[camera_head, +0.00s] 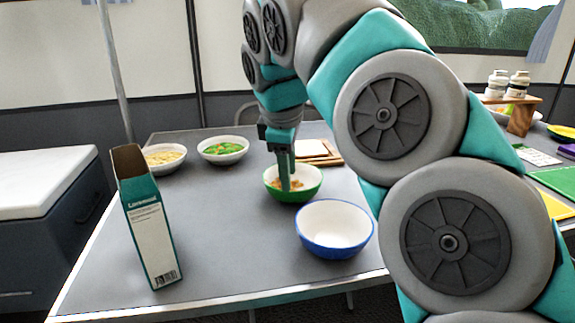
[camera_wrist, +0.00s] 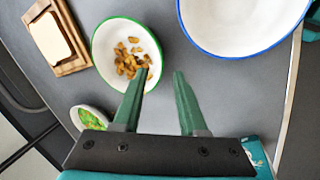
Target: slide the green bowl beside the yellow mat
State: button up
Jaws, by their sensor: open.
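The green bowl (camera_head: 300,195), white inside with brown pieces in it, stands upright on the grey table. My gripper (camera_head: 289,186) points down at it. In the wrist view the gripper (camera_wrist: 161,75) is open; one finger overlaps the green bowl (camera_wrist: 104,45) near its rim and the other is outside, on the side toward the blue-rimmed bowl. I cannot tell whether a finger touches the bowl. A yellow mat (camera_head: 557,206) shows partly at the right edge, beyond my arm; the rest of it is hidden.
A blue bowl (camera_head: 335,232), white inside and empty, stands close to the green bowl. Two white bowls with food (camera_head: 163,168) (camera_head: 222,161) stand farther back. A tall open box (camera_head: 150,225) stands front left. A wooden board (camera_head: 325,160) lies behind. A green mat (camera_head: 555,180) lies at right.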

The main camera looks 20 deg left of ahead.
jog(key=shift+x, duration=3.15)
grip_shut()
